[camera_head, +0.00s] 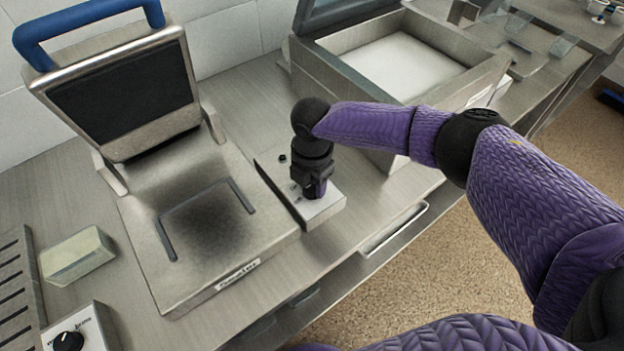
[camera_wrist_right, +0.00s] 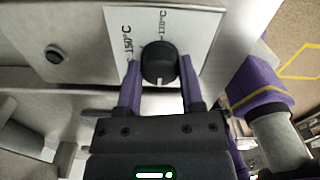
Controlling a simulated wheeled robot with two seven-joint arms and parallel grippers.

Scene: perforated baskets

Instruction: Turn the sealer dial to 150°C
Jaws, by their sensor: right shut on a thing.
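The sealer dial (camera_wrist_right: 158,62) is a round black knob with a white mark, which points down toward my gripper in the right wrist view. It sits on a white label printed with 150°C at the left and 170°C at the upper right. My right gripper (camera_wrist_right: 160,88) has its purple fingers on either side of the dial and is shut on it. In the head view my right gripper (camera_head: 313,189) points down over the small metal control box (camera_head: 327,209) and hides the dial. My left gripper is not in view.
A metal press (camera_head: 215,270) with a blue handle (camera_head: 88,28) stands left of the control box. A pale block (camera_head: 77,256) and another box with a black knob (camera_head: 68,341) are at the lower left. An open-lidded metal chamber (camera_head: 400,65) stands behind my right arm.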

